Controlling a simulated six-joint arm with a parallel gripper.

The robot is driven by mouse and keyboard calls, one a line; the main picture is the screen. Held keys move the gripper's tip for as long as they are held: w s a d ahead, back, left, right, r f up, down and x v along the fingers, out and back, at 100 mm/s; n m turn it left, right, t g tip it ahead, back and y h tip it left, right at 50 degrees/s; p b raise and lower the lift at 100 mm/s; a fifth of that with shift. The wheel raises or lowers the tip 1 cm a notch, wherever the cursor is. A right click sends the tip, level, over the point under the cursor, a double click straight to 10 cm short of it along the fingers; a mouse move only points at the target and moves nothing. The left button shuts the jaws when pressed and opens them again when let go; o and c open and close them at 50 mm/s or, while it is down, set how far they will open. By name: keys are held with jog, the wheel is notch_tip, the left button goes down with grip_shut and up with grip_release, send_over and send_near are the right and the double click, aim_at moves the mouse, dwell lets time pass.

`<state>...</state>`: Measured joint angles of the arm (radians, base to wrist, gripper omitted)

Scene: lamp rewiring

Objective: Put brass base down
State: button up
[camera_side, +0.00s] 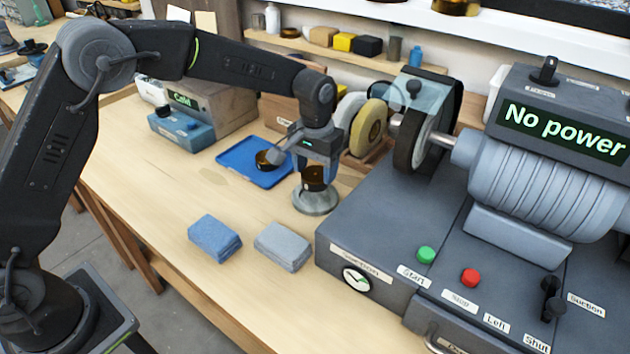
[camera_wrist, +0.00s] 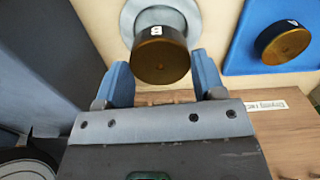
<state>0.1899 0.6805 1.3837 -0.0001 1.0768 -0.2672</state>
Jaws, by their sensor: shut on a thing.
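A dark brass base (camera_side: 314,180) is between the fingers of my gripper (camera_side: 315,170), which is shut on it. In the wrist view the base (camera_wrist: 160,62) carries a "B" mark and sits between the blue fingers of my gripper (camera_wrist: 160,75). A round grey stand (camera_side: 316,201) is directly under the base; its pale disc (camera_wrist: 150,12) also shows in the wrist view. I cannot tell whether base and stand touch. A second brass base (camera_side: 266,160), marked "A" in the wrist view (camera_wrist: 284,42), rests on a blue tray (camera_side: 241,174).
A grey grinding machine (camera_side: 365,225) reading "No power" stands close on the right. Abrasive wheels (camera_side: 368,128) stand behind the gripper. A blue block (camera_side: 214,238) and a grey block (camera_side: 283,246) lie in front. The bench left of the blue block is clear.

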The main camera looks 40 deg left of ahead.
aim_at(315, 174)
jog(key=shift+f, duration=1.9)
jog(key=shift+f, duration=0.15)
jog(key=o, duration=0.9)
notch_tip(315, 174, up, 12)
jog(key=shift+r, duration=0.15)
